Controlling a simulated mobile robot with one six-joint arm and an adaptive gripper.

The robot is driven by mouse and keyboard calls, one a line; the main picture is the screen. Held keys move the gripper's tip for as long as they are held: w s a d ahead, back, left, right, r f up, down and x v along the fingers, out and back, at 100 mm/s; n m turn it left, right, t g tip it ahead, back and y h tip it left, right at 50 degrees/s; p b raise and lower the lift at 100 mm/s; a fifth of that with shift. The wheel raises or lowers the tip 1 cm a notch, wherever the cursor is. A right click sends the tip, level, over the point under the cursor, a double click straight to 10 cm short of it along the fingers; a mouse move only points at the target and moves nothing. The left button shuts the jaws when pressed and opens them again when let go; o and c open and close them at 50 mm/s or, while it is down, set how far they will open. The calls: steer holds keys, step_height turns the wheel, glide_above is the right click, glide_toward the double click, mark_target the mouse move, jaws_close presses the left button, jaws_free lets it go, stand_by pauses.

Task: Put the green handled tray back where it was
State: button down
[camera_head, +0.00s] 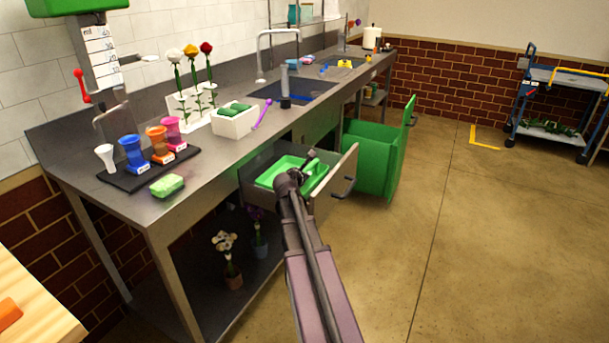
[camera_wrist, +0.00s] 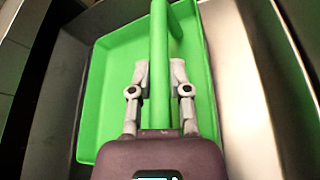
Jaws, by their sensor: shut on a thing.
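The green handled tray (camera_head: 267,177) sits inside the open drawer (camera_head: 341,172) below the counter. In the wrist view the green tray (camera_wrist: 97,100) fills the middle, with its bar handle (camera_wrist: 159,50) running lengthwise over it. My gripper (camera_wrist: 160,72) has one finger on each side of the handle and is shut on it. In the head view my gripper (camera_head: 300,165) reaches down into the drawer, and my arm covers part of the tray. The tray looks empty where it shows. I cannot tell whether it rests on the drawer floor.
The drawer's front panel stands close to the right of the tray. The counter (camera_head: 215,165) above holds cups, a white box (camera_head: 235,123) and flowers. Potted plants stand on the shelf below.

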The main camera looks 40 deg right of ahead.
steer(key=shift+f+b, duration=0.55)
steer(key=shift+f, duration=0.05)
steer(key=c, duration=0.6)
jaws_free()
steer(key=shift+r, duration=0.1)
steer(key=shift+r, duration=0.15)
steer(key=shift+a+r+p, duration=0.1)
steer(key=shift+r+p, duration=0.5)
steer(key=shift+p, duration=0.2)
steer(key=p+v, duration=0.3)
steer(key=v, duration=0.8)
steer(key=shift+s+a+p, duration=0.3)
steer(key=shift+p, duration=0.05)
